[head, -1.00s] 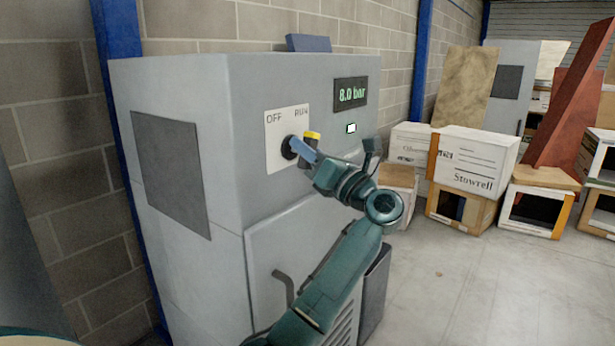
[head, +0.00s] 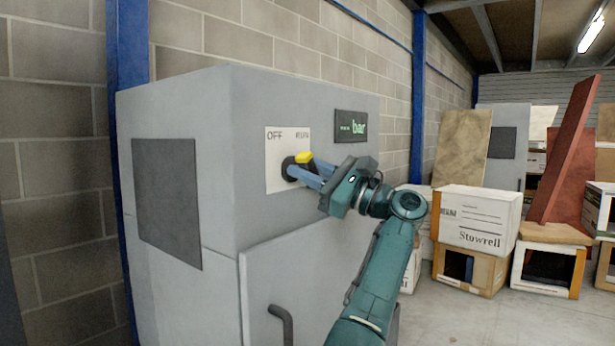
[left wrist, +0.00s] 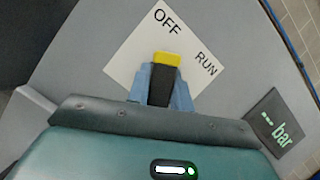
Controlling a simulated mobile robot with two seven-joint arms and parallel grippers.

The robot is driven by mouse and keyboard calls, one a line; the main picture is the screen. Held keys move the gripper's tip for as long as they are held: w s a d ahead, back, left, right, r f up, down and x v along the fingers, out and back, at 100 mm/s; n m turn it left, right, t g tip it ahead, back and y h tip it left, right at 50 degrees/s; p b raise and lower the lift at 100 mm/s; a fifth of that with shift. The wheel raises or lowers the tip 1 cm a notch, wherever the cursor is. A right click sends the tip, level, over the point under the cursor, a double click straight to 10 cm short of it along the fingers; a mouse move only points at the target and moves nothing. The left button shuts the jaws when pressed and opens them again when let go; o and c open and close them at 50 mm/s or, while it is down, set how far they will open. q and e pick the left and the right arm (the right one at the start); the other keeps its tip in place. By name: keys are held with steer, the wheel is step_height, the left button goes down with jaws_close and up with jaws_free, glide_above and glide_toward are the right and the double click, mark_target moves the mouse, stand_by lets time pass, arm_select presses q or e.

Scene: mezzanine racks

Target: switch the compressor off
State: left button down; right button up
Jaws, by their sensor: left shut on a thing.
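The compressor (head: 180,100) is a large grey cabinet against the brick wall. Its white switch plate (head: 273,147) reads OFF at left and RUN at right. The black switch handle has a yellow tip (head: 304,157), which also shows in the left wrist view (left wrist: 166,59). In the head view the handle leans up and right from its pivot. My left gripper (head: 297,171) is shut on the handle, one blue finger on each side in the left wrist view (left wrist: 161,84). The display (head: 351,126) shows dashes and "bar". My right gripper is not in view.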

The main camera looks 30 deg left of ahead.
arm_select(q)
steer(key=shift+n+g+h, duration=0.3)
steer(key=shift+n+g, duration=0.3)
steer(key=shift+n, duration=0.9)
steer(key=c, duration=1.2)
jaws_free()
steer(key=shift+c, duration=0.2)
steer(key=p+v, duration=0.2)
steer(key=v, duration=1.1)
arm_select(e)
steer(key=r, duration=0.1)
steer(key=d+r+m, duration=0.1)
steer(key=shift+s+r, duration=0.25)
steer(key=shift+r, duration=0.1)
arm_select(q)
steer(key=shift+d+f, duration=0.1)
